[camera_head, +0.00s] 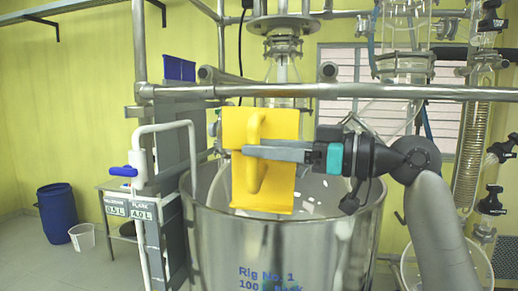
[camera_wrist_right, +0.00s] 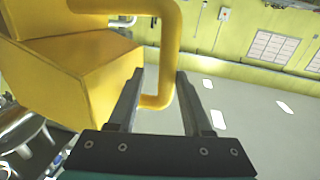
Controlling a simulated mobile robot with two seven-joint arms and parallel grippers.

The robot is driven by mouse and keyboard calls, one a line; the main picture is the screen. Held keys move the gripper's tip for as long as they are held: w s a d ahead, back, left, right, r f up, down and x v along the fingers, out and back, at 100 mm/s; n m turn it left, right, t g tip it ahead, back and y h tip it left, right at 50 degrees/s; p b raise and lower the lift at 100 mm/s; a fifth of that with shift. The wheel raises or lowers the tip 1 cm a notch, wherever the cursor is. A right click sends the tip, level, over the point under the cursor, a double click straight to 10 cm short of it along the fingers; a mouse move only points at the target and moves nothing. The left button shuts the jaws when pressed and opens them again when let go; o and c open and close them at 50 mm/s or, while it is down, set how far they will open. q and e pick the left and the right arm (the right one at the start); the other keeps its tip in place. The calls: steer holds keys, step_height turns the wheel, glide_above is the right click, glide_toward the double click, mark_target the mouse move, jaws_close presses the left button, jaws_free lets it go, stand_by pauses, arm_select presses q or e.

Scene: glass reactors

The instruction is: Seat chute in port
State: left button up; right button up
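The yellow chute (camera_head: 280,185) is held up at the large reactor vessel (camera_head: 280,245), overlapping its rim in the head view. Its tube handle (camera_head: 255,125) faces me. My right gripper (camera_head: 262,153) comes in from the right with its fingers across the handle. In the right wrist view, the handle (camera_wrist_right: 168,45) passes between the fingers of my right gripper (camera_wrist_right: 160,80), and the chute body (camera_wrist_right: 75,75) is at upper left. I cannot make out the port; the chute hides part of the vessel top. My left gripper is not in view.
A horizontal steel rail (camera_head: 330,91) crosses above the vessel. A stirrer shaft assembly (camera_head: 283,45) stands behind the chute. Glassware (camera_head: 405,55) and a coiled condenser (camera_head: 472,130) are at right. A white pipe with a blue valve (camera_head: 137,170) stands left. A blue drum (camera_head: 57,212) stands on open floor.

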steer(key=b+v, duration=0.1)
steer(key=v, duration=0.4)
steer(key=shift+s+d+b, duration=0.2)
steer(key=shift+d+b, duration=0.1)
steer(key=shift+d, duration=0.05)
stand_by(0.3)
steer(key=o, duration=0.6)
steer(key=shift+c, duration=0.2)
steer(key=shift+f, duration=0.1)
steer(key=b+v, duration=0.4)
steer(key=v, duration=1.1)
